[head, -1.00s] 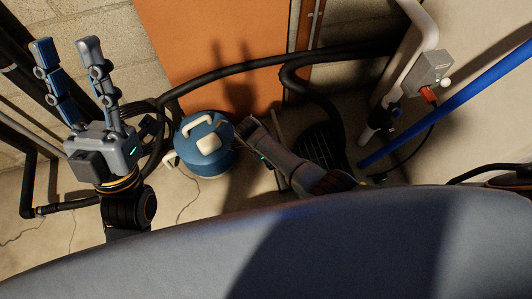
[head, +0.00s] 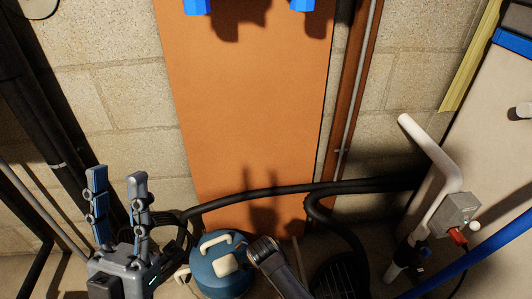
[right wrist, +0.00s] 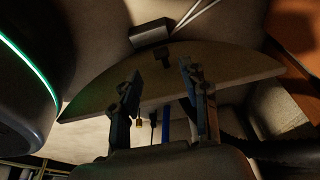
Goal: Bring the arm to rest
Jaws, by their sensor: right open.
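My left gripper (head: 117,178) stands at the lower left of the head view with its two fingers pointing up. The fingers are apart and nothing is between them. My right gripper (right wrist: 159,78) shows in the right wrist view, with its fingers spread and nothing held. A pale flat board with a curved edge (right wrist: 225,83) lies beyond its fingers. I cannot tell how far it is from the fingertips.
A blue tank with a pale handle (head: 222,272) stands right of my left gripper. A black hose (head: 285,190) crosses an orange panel (head: 245,110). A white pipe (head: 432,150) and grey box (head: 457,211) are at the right. Two blue pieces (head: 197,6) show at the top edge.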

